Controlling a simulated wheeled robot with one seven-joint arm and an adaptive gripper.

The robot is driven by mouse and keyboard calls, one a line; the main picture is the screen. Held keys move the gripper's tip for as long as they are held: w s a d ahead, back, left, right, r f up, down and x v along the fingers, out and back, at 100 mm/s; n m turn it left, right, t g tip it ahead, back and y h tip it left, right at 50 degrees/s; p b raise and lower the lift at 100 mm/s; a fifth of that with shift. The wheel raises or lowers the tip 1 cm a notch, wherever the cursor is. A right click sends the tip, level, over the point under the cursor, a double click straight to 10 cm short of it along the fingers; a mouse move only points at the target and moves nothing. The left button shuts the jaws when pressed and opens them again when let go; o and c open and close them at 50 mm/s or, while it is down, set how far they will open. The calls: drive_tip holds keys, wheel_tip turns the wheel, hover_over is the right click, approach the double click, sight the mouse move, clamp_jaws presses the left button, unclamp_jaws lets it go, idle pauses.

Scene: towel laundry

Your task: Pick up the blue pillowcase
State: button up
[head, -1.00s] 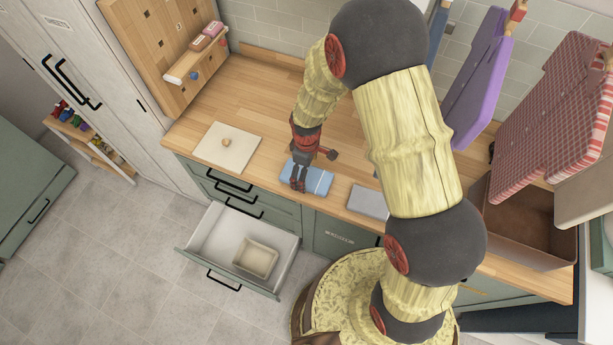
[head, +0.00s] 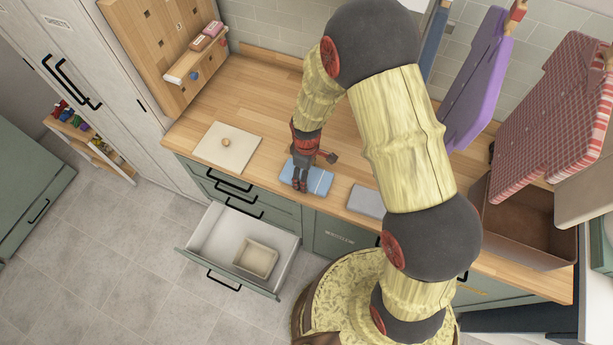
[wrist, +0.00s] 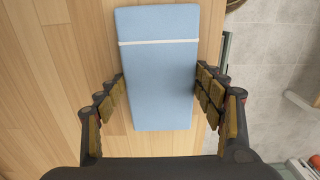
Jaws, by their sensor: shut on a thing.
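The blue pillowcase (head: 319,183) is a folded flat bundle on the wooden counter near its front edge. In the wrist view the pillowcase (wrist: 160,75) is a light blue rectangle with a white stripe across its far part. My gripper (head: 301,184) points down over its left part in the head view. In the wrist view my gripper (wrist: 161,92) has one finger against each long side of the pillowcase and is shut on it. Whether it is lifted off the counter cannot be told.
A beige board with a knob (head: 228,146) lies to the left on the counter (head: 262,105). A grey folded cloth (head: 367,201) lies to the right. An open drawer (head: 219,240) holding a small beige tray (head: 257,258) is below. A brown bin (head: 525,222) stands far right.

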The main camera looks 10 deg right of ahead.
drive_tip(key=c, duration=0.4)
drive_tip(key=shift+r, duration=0.1)
